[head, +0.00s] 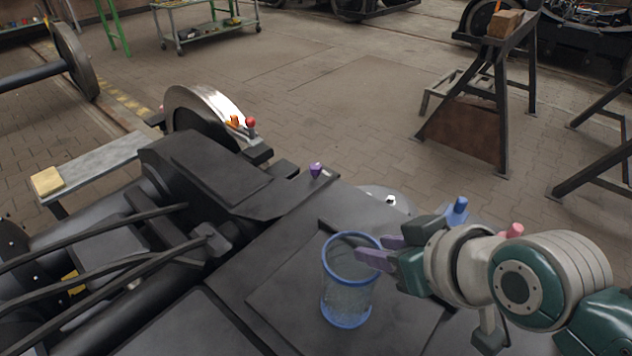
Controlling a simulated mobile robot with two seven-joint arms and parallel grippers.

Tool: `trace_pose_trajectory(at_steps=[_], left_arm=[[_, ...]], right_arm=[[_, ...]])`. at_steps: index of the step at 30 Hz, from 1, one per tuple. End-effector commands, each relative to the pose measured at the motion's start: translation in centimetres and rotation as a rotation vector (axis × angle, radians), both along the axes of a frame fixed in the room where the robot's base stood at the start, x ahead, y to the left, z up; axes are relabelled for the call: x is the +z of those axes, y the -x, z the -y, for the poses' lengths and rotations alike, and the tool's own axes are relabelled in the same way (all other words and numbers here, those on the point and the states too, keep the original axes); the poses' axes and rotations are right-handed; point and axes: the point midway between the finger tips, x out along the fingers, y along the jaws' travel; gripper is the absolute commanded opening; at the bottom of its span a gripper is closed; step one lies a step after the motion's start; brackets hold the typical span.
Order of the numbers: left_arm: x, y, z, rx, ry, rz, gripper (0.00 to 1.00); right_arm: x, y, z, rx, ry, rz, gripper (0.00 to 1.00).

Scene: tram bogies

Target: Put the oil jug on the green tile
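I see no oil jug and no green tile that I can make out. My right gripper (370,247) comes in from the right, with purple fingers that show a gap between them. Its fingers are at the right side of the rim of a clear, blue-rimmed cylindrical container (348,300). The near finger overlaps the rim in the picture; I cannot tell if it touches. The container stands upright on a dark flat surface (285,295). My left gripper is not in view.
A purple-topped thing (316,170), a blue one (456,210) and a pink one (514,231) stand around the dark surface. A pale round thing (375,193) is partly hidden behind its edge. Dark cables (110,230) run at left. Open paved floor (330,110) lies beyond.

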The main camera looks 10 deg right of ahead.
Motion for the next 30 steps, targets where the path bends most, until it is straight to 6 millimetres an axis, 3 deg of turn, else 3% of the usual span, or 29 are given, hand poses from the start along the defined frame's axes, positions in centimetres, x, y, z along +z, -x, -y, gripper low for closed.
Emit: trace_pose_trajectory(at_steps=[2, 12, 30], left_arm=[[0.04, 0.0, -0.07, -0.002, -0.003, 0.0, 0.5], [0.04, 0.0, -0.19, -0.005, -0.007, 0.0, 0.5], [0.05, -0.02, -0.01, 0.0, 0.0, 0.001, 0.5]], right_arm=[[0.04, 0.02, 0.01, 0.0, 0.0, 0.0, 0.39], [0.03, 0.05, 0.02, 0.0, 0.0, -0.001, 0.01], [-0.02, 0.1, 0.05, 0.0, 0.001, -0.002, 0.0]])
